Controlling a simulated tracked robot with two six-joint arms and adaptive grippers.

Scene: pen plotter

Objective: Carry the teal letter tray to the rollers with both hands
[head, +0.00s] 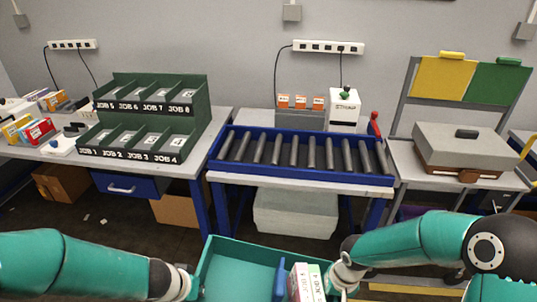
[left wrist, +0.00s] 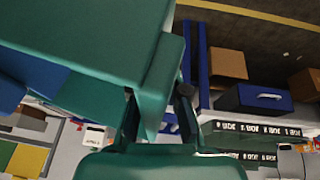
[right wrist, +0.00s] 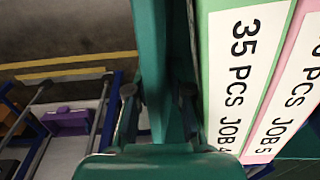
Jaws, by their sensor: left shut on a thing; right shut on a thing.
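The teal letter tray (head: 238,250) is at the bottom middle of the head view, in front of the roller table. It holds a white-and-pink box (head: 300,283), a white-and-green box (head: 316,283) and a blue piece (head: 279,282). My left gripper (head: 190,284) is shut on the tray's left wall, which also shows in the left wrist view (left wrist: 90,40). My right gripper (head: 342,283) is shut on the right wall, seen between its fingers in the right wrist view (right wrist: 158,60). The rollers (head: 294,152) lie in a blue frame (head: 300,178) beyond the tray, apart from it. The tray's near end is cut off.
A green job sorter (head: 150,110) stands on the left table. A white stamp box (head: 343,108) and a red-knobbed lever (head: 374,122) stand behind the rollers. A grey-lidded case (head: 465,148) is at right. The roller tops are clear.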

